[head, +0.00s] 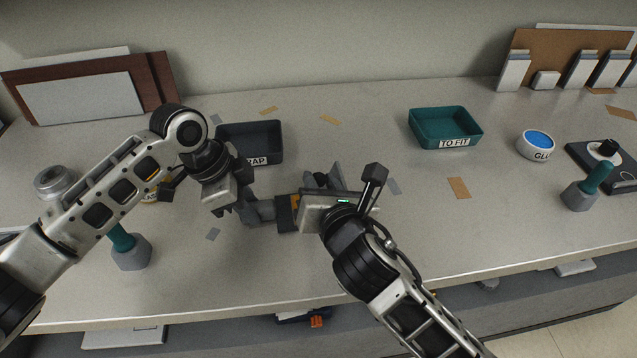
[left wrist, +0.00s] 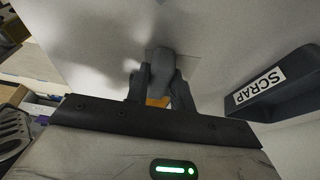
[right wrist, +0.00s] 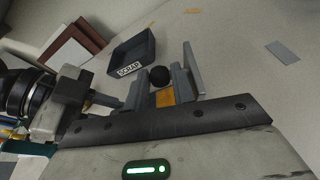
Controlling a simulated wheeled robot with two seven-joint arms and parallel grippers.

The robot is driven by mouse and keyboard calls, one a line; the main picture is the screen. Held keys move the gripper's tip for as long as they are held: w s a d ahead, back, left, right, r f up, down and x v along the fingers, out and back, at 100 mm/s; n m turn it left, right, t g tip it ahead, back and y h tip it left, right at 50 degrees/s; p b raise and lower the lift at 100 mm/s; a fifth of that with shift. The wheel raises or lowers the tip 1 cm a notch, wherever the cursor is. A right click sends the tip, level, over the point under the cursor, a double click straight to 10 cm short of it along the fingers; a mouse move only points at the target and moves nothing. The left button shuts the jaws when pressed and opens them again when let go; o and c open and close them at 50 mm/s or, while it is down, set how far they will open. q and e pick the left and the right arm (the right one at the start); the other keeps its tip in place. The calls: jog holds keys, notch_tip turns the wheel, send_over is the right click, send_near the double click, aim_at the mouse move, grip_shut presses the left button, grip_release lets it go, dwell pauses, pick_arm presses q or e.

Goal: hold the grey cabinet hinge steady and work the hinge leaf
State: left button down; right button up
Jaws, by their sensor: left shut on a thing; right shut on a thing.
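The grey cabinet hinge is between my two grippers over the front middle of the counter and is mostly hidden in the head view. In the left wrist view a rounded grey part of the hinge (left wrist: 160,66) lies between the fingers of my left gripper (left wrist: 160,88), which is shut on it. In the right wrist view a dark rounded part (right wrist: 160,76) shows between the fingers of my right gripper (right wrist: 164,84), which is shut on it. I cannot tell which part of the hinge that is, or the leaf's angle. The two grippers are close together.
The dark SCRAP tray (head: 268,133) stands just behind the grippers. The teal TO FIT tray (head: 445,113) and white GLUE bowl (head: 537,155) are to the right. Teal-handled tools stand at left (head: 131,252) and right (head: 580,194). Counter between the right gripper and right tool is mostly clear.

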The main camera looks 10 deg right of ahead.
aim_at(343, 181)
pick_arm(q)
jog(key=shift+w+a, duration=0.1)
jog(key=shift+a, duration=0.05)
pick_arm(e)
jog(key=shift+d, duration=0.95)
jog(key=shift+d+f, duration=0.2)
jog(key=shift+d, duration=0.8)
jog(key=shift+d+f, duration=0.25)
jog(key=shift+d, duration=0.25)
jog(key=shift+d+f, duration=0.2)
jog(key=shift+d, duration=0.25)
